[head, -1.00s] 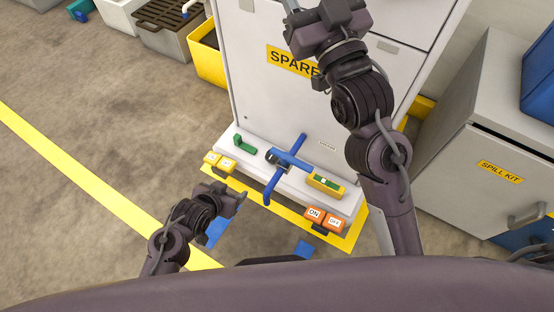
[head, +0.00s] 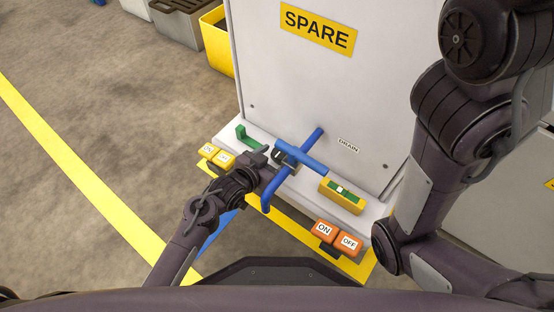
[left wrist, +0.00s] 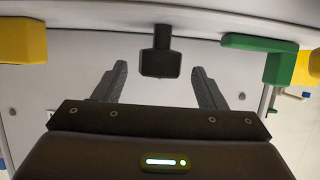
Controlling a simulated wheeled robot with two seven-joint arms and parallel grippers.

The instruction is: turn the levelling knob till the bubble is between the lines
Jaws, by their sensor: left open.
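The dark levelling knob (head: 279,154) sits on the front of the white cabinet's base, beside blue bars. It also shows in the left wrist view (left wrist: 160,62). My left gripper (head: 264,160) is open, its fingertips close in front of the knob. In the left wrist view its two fingers stand on either side of the knob, apart from it. The yellow level (head: 343,197) with a green vial lies on the base, right of the knob. A pale spot shows in the vial, too small to place against the lines. My right gripper is out of view.
Blue bars (head: 305,160) cross close beside the knob. A green handle (head: 246,137) and yellow pedals (head: 215,156) are to the left. Orange ON and OFF pedals (head: 337,238) are at front right. My right arm fills the right side. Open floor lies left.

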